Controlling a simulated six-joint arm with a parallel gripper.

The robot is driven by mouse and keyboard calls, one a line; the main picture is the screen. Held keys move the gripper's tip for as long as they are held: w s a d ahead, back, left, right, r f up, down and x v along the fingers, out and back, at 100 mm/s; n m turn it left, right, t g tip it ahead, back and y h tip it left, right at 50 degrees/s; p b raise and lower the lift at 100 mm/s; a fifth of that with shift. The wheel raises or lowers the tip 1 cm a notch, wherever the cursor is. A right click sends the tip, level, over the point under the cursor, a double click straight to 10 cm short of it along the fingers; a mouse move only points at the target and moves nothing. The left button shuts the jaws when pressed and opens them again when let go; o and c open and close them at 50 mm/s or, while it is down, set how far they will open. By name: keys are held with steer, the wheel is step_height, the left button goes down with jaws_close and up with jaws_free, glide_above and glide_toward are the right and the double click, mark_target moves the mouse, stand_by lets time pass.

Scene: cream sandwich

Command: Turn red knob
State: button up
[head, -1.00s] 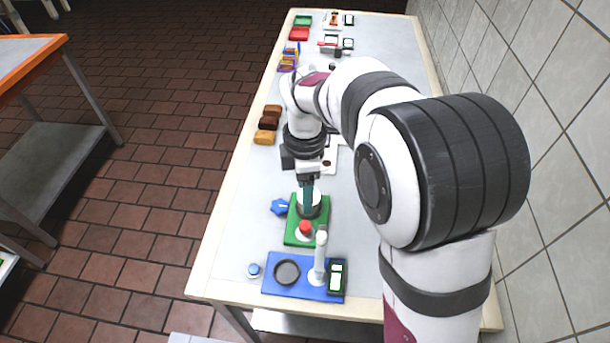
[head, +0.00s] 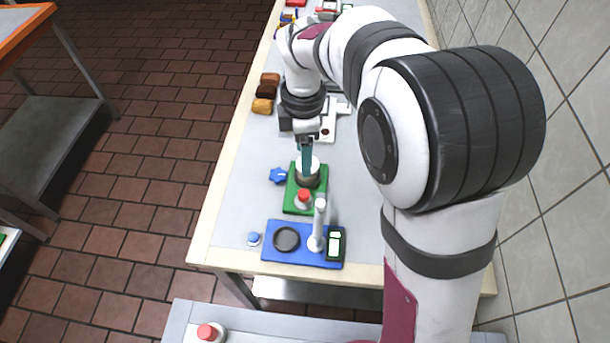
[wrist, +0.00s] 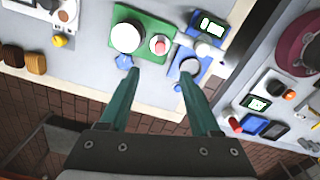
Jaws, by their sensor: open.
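A red knob (head: 304,195) stands on the front part of a green board (head: 294,209), beside a round pot with a white top (head: 312,181). A second red knob (head: 208,332) sits on a lower surface at the bottom edge of the head view. My gripper (head: 306,172) points down above the green board, over or behind the pot. In the wrist view my gripper (wrist: 160,74) has its teal fingers wide apart with nothing between them. The green-board red knob (wrist: 159,44) lies ahead of the fingertips there, and the other red knob (wrist: 235,125) is at the right.
A blue star-shaped knob (head: 278,176) is left of the green board. A blue board (head: 270,256) in front carries a dark ring, a white post (head: 319,222) and a display (head: 335,245). Brown and yellow blocks (head: 263,106) lie further back.

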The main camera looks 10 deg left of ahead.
mark_target(304, 193)
step_height(304, 193, down, 14)
steer(key=shift+r, duration=0.2)
jaws_close()
